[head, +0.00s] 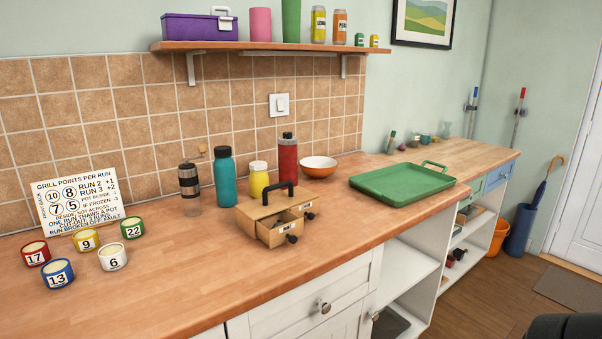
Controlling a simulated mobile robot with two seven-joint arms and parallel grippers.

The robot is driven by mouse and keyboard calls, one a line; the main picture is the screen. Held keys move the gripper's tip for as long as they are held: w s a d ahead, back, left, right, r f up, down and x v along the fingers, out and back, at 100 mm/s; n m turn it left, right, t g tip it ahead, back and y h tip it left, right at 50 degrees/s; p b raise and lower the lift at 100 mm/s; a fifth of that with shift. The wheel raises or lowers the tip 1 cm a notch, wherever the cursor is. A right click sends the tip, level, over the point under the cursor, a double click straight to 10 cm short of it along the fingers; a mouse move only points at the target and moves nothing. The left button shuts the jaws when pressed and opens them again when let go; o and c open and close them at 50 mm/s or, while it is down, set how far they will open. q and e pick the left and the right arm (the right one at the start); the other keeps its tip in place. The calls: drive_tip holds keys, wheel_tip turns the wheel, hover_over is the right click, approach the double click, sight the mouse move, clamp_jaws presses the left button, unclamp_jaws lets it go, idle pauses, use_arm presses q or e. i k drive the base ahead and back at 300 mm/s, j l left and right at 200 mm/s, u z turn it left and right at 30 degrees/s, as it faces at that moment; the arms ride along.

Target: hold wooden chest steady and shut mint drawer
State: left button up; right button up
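The small wooden chest (258,207) stands on the wooden counter with a black handle on top. Its front faces toward the lower right. Its left drawer (279,231) is pulled out, with its hollow inside showing and a dark knob on its front. A second drawer front (305,208), also with a dark knob, shows to the right; I cannot tell how far it stands out. The drawer labels are too small to read, so I cannot tell which is the mint drawer. Neither of my grippers is in view.
Behind the chest stand a grinder (190,188), a teal bottle (224,178), a yellow jar (259,180), a red bottle (288,162) and an orange bowl (318,167). A green tray (403,183) lies to the right. Numbered tins (112,257) stand at left. The counter before the chest is clear.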

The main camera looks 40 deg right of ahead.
sight(292, 227)
drive_tip(key=l+u, duration=0.45)
drive_tip(key=k+l+u, duration=0.1)
drive_tip(key=l+u, duration=0.3)
drive_tip(key=k+l+u, duration=0.2)
drive_tip(key=l, duration=0.2)
drive_tip(key=k+l+u, duration=0.2)
drive_tip(key=l, duration=0.15)
drive_tip(key=k+l, duration=0.2)
drive_tip(key=l, duration=0.25)
drive_tip(key=k+l+u, duration=0.1)
drive_tip(key=l, duration=0.3)
drive_tip(key=k+l, duration=0.3)
drive_tip(key=l, duration=0.15)
drive_tip(key=k+l, duration=0.2)
drive_tip(key=l, duration=0.2)
drive_tip(key=u, duration=0.05)
